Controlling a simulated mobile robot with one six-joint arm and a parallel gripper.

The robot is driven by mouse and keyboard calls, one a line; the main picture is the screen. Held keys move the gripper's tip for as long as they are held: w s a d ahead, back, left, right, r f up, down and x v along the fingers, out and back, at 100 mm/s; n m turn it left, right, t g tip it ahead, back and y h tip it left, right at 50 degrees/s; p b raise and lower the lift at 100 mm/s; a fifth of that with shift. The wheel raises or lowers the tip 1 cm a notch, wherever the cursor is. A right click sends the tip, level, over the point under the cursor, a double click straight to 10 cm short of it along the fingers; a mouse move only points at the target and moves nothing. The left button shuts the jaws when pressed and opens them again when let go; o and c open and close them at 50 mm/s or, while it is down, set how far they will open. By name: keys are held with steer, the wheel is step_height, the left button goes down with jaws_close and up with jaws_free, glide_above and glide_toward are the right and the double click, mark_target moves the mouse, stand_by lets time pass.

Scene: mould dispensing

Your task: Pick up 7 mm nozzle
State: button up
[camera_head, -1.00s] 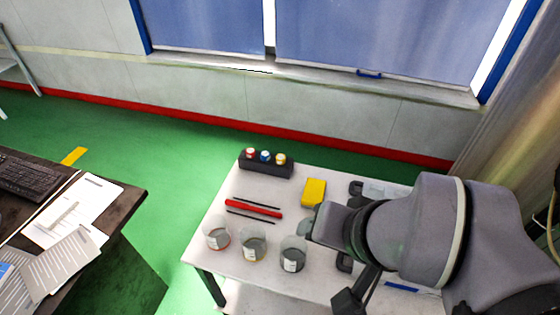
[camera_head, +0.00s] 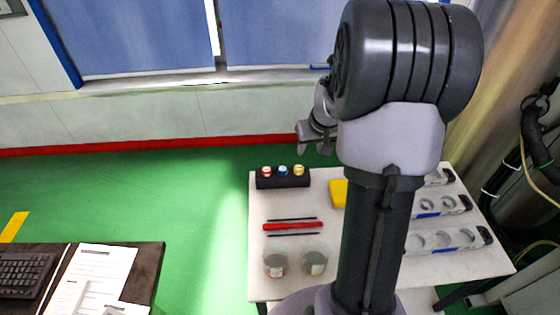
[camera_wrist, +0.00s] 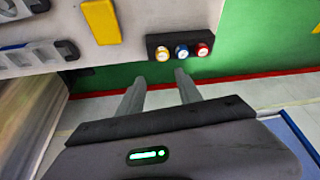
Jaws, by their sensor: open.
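Three nozzles stand in a black holder (camera_head: 283,181) at the table's back left: one red (camera_head: 267,171), one blue (camera_head: 283,171) and one yellow (camera_head: 299,170). Their size labels are too small to read, so I cannot tell which is 7 mm. In the wrist view the holder (camera_wrist: 180,60) shows the yellow (camera_wrist: 162,53), blue (camera_wrist: 182,51) and red (camera_wrist: 203,49) nozzles beyond my fingertips. My gripper (camera_wrist: 160,80) is open and empty, with the holder ahead and slightly right of the fingers in that view. It is apart from the nozzles.
A yellow block (camera_wrist: 101,21) lies beside the holder. A red tool (camera_head: 292,226) lies between thin black rods, with beakers (camera_head: 315,263) in front. Mould trays (camera_head: 440,240) are at the right. A dark desk (camera_head: 140,262) stands at the left. My arm hides the table's middle.

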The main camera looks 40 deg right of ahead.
steer(key=b, duration=0.3)
glide_toward(299, 168)
steer(key=x, duration=0.2)
steer(key=shift+d+f, duration=0.25)
steer(key=shift+f, duration=0.05)
steer(key=b+x, duration=0.2)
steer(key=x, duration=0.4)
steer(key=shift+w+a, duration=0.15)
steer(key=shift+w, duration=0.05)
steer(key=shift+s+r, duration=0.1)
steer(key=shift+c, duration=0.9)
jaws_close()
